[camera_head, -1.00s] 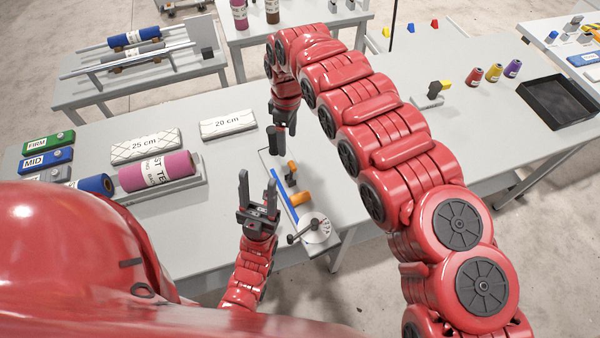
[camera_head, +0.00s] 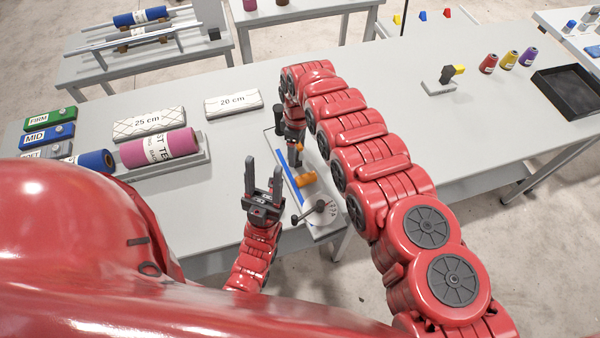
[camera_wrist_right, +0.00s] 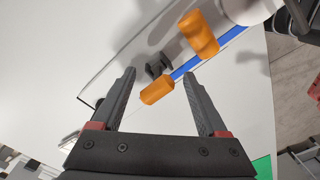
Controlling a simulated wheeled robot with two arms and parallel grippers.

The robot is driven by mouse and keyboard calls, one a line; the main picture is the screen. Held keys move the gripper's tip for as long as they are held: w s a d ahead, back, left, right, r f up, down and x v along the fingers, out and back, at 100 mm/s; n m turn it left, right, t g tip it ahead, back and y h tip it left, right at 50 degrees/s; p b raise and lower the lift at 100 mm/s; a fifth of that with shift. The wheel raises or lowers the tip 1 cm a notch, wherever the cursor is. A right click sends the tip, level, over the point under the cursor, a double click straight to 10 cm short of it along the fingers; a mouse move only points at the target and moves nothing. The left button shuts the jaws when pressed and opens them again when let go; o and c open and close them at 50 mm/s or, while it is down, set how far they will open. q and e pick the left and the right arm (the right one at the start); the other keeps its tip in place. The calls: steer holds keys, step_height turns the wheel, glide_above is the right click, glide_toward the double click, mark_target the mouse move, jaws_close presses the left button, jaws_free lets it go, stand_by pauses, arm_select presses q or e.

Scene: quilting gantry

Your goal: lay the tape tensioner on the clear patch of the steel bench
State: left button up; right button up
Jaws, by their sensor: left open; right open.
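A pale board with a blue strip (camera_head: 290,178), orange parts and a round white dial (camera_head: 322,211) lies on the grey bench (camera_head: 225,225); it seems to be or carry the tape tensioner, but I cannot tell which part has that name. My right gripper (camera_head: 294,160) is over this board, open. In the right wrist view its open fingers (camera_wrist_right: 159,76) point at an orange handle (camera_wrist_right: 157,90) beside a black bracket (camera_wrist_right: 158,66); a second orange piece (camera_wrist_right: 198,34) is farther off. I see no contact. My left gripper (camera_head: 264,176) is open and empty, left of the board.
A pink roll (camera_head: 158,148) and labelled blocks (camera_head: 47,135) stand at the left. Two quilted pads (camera_head: 148,122) lie behind. At the right are a yellow-topped fixture (camera_head: 440,86), several thread cones (camera_head: 508,60) and a black tray (camera_head: 568,90). Bare bench (camera_head: 465,130) lies between.

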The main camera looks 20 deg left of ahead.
mark_target(297, 160)
step_height(297, 160, down, 3)
steer(key=shift+d+f+b, duration=0.1)
steer(key=shift+b, duration=0.45)
steer(key=shift+r, duration=0.2)
steer(key=shift+c, duration=0.6)
jaws_close()
